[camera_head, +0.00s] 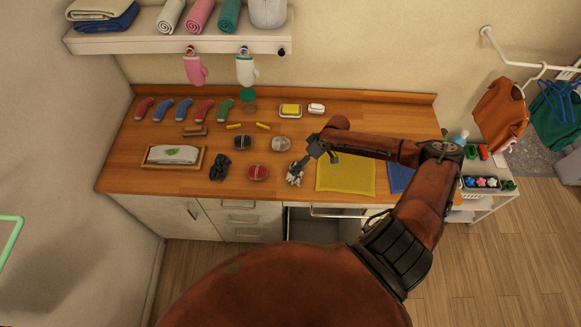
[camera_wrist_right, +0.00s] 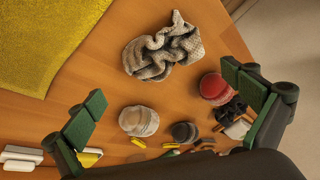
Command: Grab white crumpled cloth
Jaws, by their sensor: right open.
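The white crumpled cloth (camera_head: 295,179) lies on the wooden counter near its front edge, left of the yellow cloth. In the right wrist view it is a greyish-white, textured, bunched cloth (camera_wrist_right: 163,50) lying beyond the fingertips. My right gripper (camera_head: 302,164) is above and beside it, partly covering it in the head view. In the right wrist view the two green-padded fingers (camera_wrist_right: 164,84) are wide apart with nothing between them. My left gripper is not in view.
A flat yellow cloth (camera_head: 346,174) lies right of the crumpled cloth. A red round item (camera_head: 258,173), a black crumpled item (camera_head: 220,167) and a pale round item (camera_head: 281,144) lie nearby. A shelf (camera_head: 180,40) with rolled towels hangs above the counter (camera_head: 130,178).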

